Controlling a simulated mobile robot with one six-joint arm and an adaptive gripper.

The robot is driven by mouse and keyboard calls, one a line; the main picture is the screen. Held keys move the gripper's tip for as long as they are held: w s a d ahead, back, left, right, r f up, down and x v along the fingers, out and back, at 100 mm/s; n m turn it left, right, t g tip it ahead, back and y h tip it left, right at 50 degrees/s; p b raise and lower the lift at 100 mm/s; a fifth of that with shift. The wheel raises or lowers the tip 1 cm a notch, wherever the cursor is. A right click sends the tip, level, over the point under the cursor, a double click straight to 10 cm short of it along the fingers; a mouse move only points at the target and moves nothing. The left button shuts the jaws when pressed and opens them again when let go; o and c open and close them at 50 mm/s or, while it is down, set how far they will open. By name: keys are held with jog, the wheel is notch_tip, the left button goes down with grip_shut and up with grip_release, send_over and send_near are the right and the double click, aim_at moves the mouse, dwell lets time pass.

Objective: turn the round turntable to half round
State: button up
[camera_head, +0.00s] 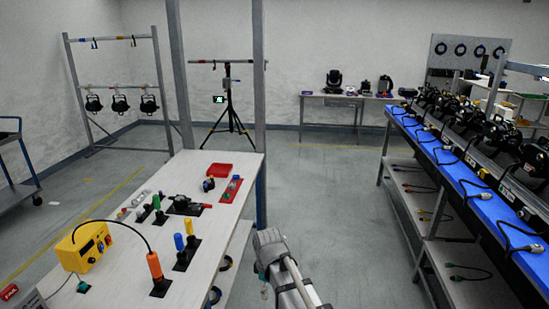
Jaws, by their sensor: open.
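I cannot make out a round turntable with certainty in the head view. The pale workbench (222,226) at the left holds several small fixtures, and none of them clearly reads as a turntable. A grey segment of my arm rises from the bottom edge, just right of this bench. The fingers of my gripper cannot be made out.
On the bench are a yellow box (84,246) with a black cable, an orange-handled plug (155,267) and a red tray (219,170). A blue-topped bench (450,165) with several lamps stands at the right. The floor (330,215) between the benches is clear.

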jog(key=s+d+f+m+b, duration=0.2)
jog(key=d+m, duration=0.4)
jog(key=d, duration=0.3)
jog(key=s+d+f+m+b, duration=0.2)
jog(key=s+d+m, duration=0.3)
jog(key=d, duration=0.5)
jog(key=shift+f+m, duration=0.2)
jog(key=shift+m, duration=0.8)
jog(key=shift+s+a, duration=0.1)
jog(key=shift+c, duration=0.6)
